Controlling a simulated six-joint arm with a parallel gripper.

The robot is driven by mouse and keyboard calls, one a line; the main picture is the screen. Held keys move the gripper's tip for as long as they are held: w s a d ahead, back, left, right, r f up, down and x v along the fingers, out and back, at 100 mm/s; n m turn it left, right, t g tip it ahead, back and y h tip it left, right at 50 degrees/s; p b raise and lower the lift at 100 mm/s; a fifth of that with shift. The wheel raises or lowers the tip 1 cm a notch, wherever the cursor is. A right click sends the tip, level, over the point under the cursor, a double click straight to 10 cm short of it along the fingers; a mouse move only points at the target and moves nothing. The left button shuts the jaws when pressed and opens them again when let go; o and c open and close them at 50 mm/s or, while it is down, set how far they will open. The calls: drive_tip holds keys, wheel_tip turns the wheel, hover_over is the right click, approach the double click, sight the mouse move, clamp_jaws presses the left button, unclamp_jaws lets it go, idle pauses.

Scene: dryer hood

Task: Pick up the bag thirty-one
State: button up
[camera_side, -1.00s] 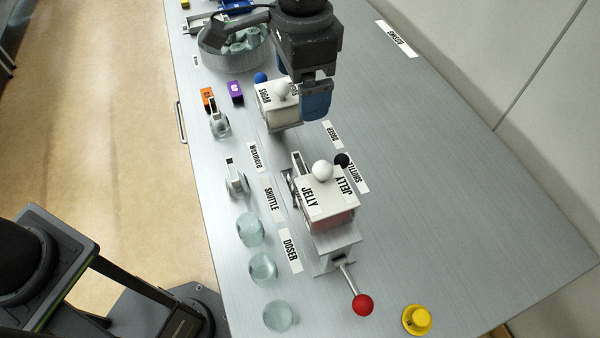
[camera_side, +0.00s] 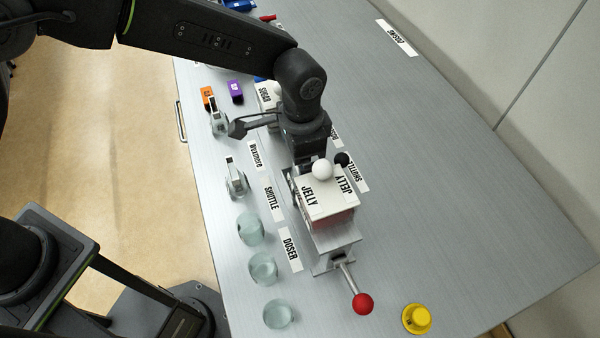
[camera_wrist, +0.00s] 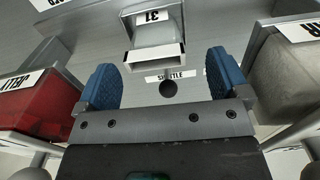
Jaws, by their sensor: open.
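The bag thirty-one (camera_wrist: 155,33) shows in the wrist view at top centre, a pale greyish piece with a white tag marked 31 above it and a white open-fronted frame below. My gripper (camera_wrist: 165,82) has its two blue fingers spread wide, with nothing held between them. The bag lies ahead of the fingers, apart from them and roughly centred on the gap. In the side view I cannot make out the tag 31, and my fingertips are hidden behind the jelly dispenser (camera_side: 325,200).
The red jelly container (camera_wrist: 35,100) stands left and a grey container (camera_wrist: 285,80) right, both close. Tagged clear pieces (camera_side: 236,182) and glass jars (camera_side: 262,268) line the table's left. The table's right is clear.

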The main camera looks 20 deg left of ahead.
drive_tip(key=f, duration=0.4)
drive_tip(key=shift+s+f, duration=0.3)
drive_tip(key=shift+f, duration=0.05)
drive_tip(key=c, duration=1)
